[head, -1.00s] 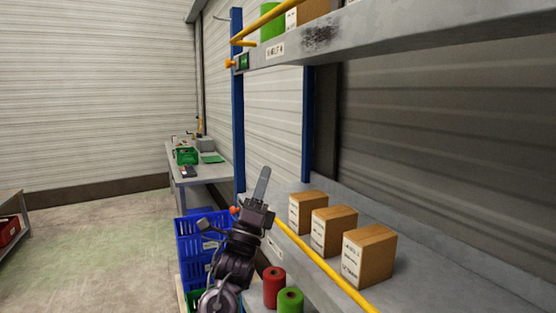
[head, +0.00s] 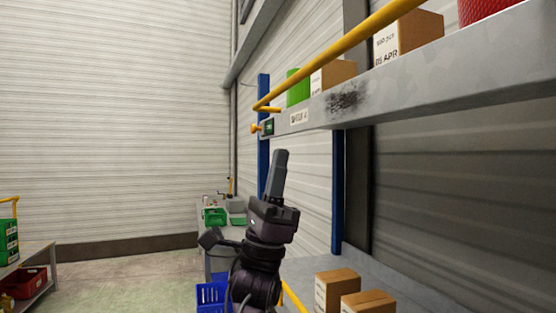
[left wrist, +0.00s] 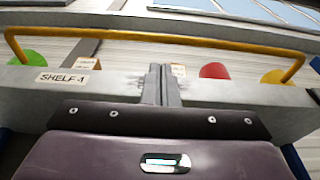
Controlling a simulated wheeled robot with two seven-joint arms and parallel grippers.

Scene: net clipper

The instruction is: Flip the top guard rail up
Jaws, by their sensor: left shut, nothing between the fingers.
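The top guard rail (head: 340,52) is a yellow bar along the front of the upper shelf (head: 440,100). It also shows in the left wrist view (left wrist: 160,38) as a wide bar with bent ends, running across above the shelf's front edge. My left gripper (head: 281,153) points upward in front of the shelf, its tips a little below the "SHELF 4" label in the picture. Its fingers are together and empty. In the left wrist view the fingertips (left wrist: 163,70) lie below the bar in the picture, with a gap. My right gripper is not in view.
Boxes (head: 408,38), a green roll (head: 298,88) and a red roll (head: 492,10) stand on the upper shelf. Cardboard boxes (head: 337,290) stand on the lower shelf. A blue crate (head: 212,296) is at lower left.

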